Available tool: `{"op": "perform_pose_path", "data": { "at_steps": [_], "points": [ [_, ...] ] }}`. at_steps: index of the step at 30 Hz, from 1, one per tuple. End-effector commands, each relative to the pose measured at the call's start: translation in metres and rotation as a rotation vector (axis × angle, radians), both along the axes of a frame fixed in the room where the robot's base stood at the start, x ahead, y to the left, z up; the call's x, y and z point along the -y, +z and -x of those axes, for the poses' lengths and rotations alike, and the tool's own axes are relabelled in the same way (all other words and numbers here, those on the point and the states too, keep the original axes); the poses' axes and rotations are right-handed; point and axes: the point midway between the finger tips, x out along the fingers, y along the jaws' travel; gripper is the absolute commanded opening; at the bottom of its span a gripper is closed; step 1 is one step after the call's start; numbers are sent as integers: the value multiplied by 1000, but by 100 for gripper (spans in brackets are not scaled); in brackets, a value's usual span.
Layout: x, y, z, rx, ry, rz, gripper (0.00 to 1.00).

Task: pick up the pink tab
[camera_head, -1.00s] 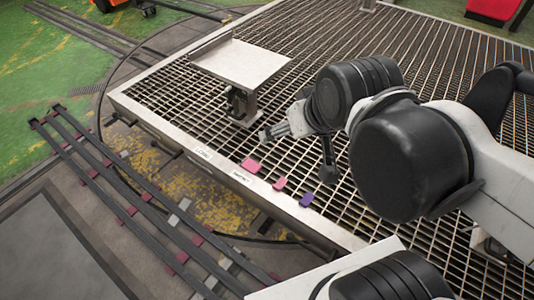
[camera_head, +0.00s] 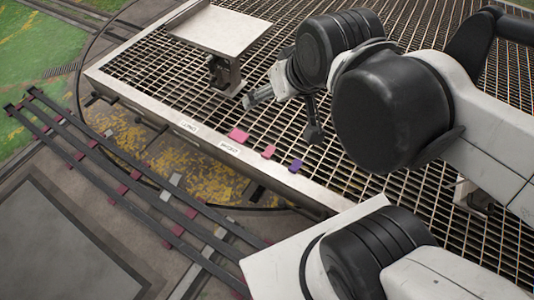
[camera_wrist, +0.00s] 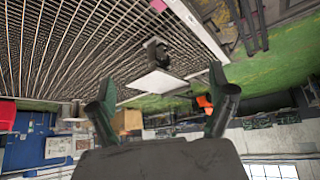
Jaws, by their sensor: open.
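A bright pink tab (camera_head: 239,134) lies flat near the front edge of the grated deck, beside white labels. A smaller, lighter pink tab (camera_head: 268,152) and a purple tab (camera_head: 295,165) lie to its right in a slanting row. My gripper (camera_head: 280,116) is up and behind the tabs in the head view, apart from them; part of it is hard to make out. In the wrist view my gripper (camera_wrist: 163,84) is open, with its fingers wide apart and nothing between them. A pink patch (camera_wrist: 158,5), likely a tab, is cut by the top edge there.
A pale flat plate on a stand (camera_head: 220,29) rises from the grated deck (camera_head: 160,62), behind and left of the tabs. It also shows between my fingers in the wrist view (camera_wrist: 158,82). Dark rails (camera_head: 110,185) run below the deck's front edge. Deck around the tabs is clear.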

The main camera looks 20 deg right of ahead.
Motion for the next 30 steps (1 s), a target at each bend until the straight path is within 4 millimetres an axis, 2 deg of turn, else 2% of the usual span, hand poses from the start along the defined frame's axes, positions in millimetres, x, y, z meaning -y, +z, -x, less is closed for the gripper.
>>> {"op": "perform_pose_path", "data": {
  "at_steps": [14,26,30],
  "points": [
    [0,0,0,0,0,0,88],
    [0,0,0,0,0,0,35],
    [0,0,0,0,0,0,35]
  ]
}}
